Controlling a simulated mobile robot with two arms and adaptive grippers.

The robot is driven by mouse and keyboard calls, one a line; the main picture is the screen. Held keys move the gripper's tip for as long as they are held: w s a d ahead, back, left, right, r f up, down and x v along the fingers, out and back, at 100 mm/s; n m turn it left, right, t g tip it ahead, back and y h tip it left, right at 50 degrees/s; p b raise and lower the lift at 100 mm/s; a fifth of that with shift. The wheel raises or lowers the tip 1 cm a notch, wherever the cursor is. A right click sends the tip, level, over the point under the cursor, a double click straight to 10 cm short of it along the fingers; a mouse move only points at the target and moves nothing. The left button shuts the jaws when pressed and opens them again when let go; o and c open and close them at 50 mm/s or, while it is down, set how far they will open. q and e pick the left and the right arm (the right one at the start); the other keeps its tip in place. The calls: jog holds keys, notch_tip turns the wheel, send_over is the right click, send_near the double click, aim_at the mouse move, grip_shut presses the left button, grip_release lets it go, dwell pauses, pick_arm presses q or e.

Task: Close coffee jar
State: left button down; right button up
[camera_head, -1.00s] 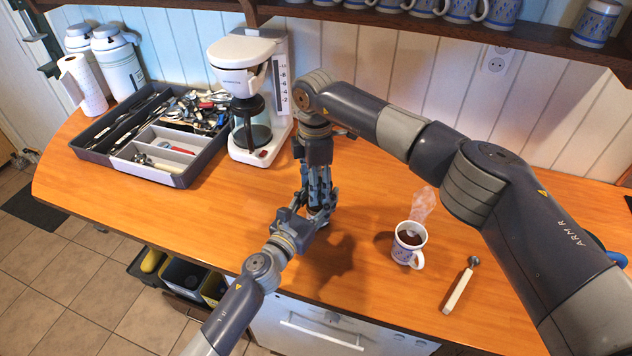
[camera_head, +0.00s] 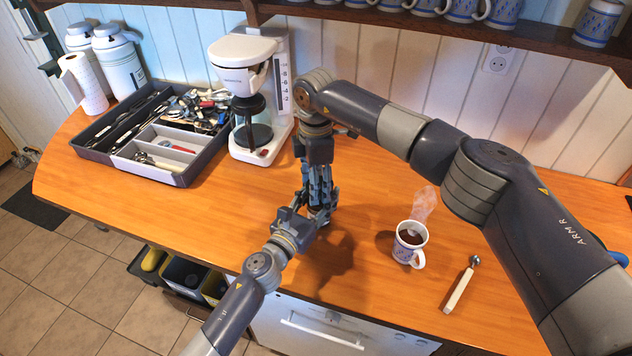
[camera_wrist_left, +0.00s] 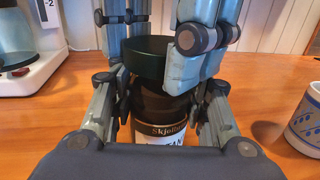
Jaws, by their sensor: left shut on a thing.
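The coffee jar (camera_wrist_left: 163,112) stands upright on the counter in the left wrist view, dark with a black and white label. My left gripper (camera_wrist_left: 160,122) is shut on it, one finger on each side. A dark green lid (camera_wrist_left: 146,58) is at the top of the jar; whether it sits fully down cannot be told. My right gripper (camera_head: 318,190) comes down from above, its fingers around the lid, one in front of it. Whether they press on it cannot be told. In the head view the grippers hide the jar and lid, and my left gripper (camera_head: 316,214) is below the right.
A white coffee maker (camera_head: 248,95) and a grey utensil tray (camera_head: 182,180) stand to the left. The counter in front of the tray is clear.

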jog(key=shift+o, duration=0.2)
jog(key=shift+d+f, duration=0.2)
jog(key=shift+f, duration=0.35)
jog(key=shift+d+f, duration=0.15)
jog(key=shift+f, duration=0.35)
jog(key=shift+o, duration=0.5)
jog(key=shift+r, duration=0.1)
jog(key=shift+a+r, duration=0.15)
jog(key=shift+r, duration=0.1)
jog(key=shift+c, duration=0.6)
jog(key=shift+r, duration=0.2)
jog(key=shift+s, duration=0.15)
jog(key=shift+f, duration=0.35)
dwell(0.9)
jog(key=o, duration=0.7)
jog(key=shift+c, duration=0.2)
jog(key=shift+a, duration=0.1)
